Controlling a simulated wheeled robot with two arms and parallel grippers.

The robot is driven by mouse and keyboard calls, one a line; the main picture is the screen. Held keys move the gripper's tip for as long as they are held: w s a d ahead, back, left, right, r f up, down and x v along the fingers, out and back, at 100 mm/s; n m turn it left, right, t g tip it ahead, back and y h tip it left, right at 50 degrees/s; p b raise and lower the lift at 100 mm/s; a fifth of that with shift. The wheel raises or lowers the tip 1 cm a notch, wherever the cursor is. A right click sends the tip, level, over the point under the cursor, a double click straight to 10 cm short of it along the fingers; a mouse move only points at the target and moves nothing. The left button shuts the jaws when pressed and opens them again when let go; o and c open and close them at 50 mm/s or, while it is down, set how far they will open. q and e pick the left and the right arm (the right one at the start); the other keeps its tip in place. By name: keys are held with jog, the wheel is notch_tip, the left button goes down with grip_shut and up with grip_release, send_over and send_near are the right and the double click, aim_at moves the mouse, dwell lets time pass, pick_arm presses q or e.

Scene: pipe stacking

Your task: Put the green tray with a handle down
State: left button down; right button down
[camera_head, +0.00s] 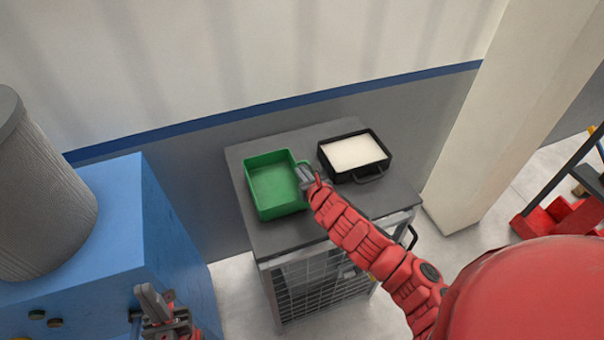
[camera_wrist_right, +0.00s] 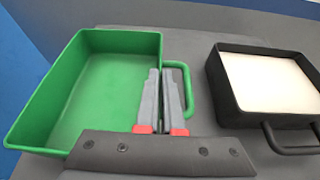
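The green tray (camera_head: 276,192) is an empty open box at the left of the dark cart top. It looks level, at or just above the surface; I cannot tell if a gap is under it. Its loop handle (camera_wrist_right: 191,85) is on its right side. My right gripper (camera_head: 309,179) is at this side; in the right wrist view its fingers (camera_wrist_right: 164,75) are close together over the tray's right wall and handle, with a narrow gap, and look shut on the tray. They hide part of the handle. My left gripper (camera_head: 158,298) is low at the left, away from the tray.
A black tray (camera_head: 374,172) with white contents and a handle stands on the cart top (camera_head: 255,234), right of the green tray. A blue box (camera_head: 120,220) with a grey cylinder (camera_head: 38,195) is at the left. A wall runs behind; a pillar (camera_head: 490,110) is at the right.

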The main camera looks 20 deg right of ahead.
jog(key=shift+f, duration=0.5)
jog(key=shift+f, duration=0.25)
jog(key=c, duration=1.1)
grip_release()
jog(key=shift+r, duration=0.1)
jog(key=shift+o, duration=0.2)
